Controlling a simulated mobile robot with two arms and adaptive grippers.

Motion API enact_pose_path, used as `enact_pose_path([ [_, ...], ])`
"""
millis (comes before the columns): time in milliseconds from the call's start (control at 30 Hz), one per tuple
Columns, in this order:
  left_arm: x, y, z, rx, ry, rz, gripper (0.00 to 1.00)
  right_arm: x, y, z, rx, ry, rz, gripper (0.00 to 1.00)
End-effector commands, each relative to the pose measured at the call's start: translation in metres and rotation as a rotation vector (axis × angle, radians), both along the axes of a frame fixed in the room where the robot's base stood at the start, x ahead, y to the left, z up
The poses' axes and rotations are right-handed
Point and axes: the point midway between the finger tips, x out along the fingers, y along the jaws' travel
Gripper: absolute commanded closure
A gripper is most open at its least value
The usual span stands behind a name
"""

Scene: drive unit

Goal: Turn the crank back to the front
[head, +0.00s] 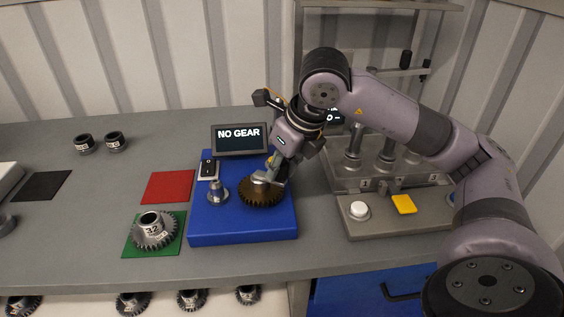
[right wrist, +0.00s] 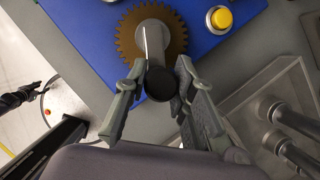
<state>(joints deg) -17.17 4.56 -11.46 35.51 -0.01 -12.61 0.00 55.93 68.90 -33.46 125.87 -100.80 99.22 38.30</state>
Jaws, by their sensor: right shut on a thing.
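The brown toothed gear (head: 260,193) sits on top of the blue drive unit (head: 244,227), and it also shows in the right wrist view (right wrist: 130,43). The crank's pale arm (right wrist: 153,48) lies over the gear's middle. It reaches to a dark round knob (right wrist: 161,84) at the gear's edge, towards the right in the head view. My right gripper (head: 274,176) comes down over the gear's right side. In the right wrist view its fingers (right wrist: 160,90) are on both sides of the knob, shut on it. In the head view my gripper hides most of the crank.
The screen (head: 239,137) reads "NO GEAR". A bare spindle (head: 217,192) and a switch (head: 208,167) are on the unit's left side. A gear marked 32 (head: 154,232) stands on the green mat. The red mat (head: 168,187) is empty. A fixture with posts (head: 392,220) stands right.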

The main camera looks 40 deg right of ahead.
Motion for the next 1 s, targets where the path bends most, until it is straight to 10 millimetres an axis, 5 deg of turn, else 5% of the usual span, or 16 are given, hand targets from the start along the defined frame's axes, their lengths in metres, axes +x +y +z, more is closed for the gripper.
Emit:
enact_pose_path([
  [367, 0.0, 0.0, 0.009, 0.0, 0.0, 0.0, 0.6, -0.004, 0.018, 0.003, 0.001, -0.003, -0.354, 1.0],
  [1000, 0.0, 0.0, 0.064, 0.0, 0.0, 0.0, 0.6, -0.001, 0.039, 0.005, 0.0, -0.001, -0.855, 1.0],
])
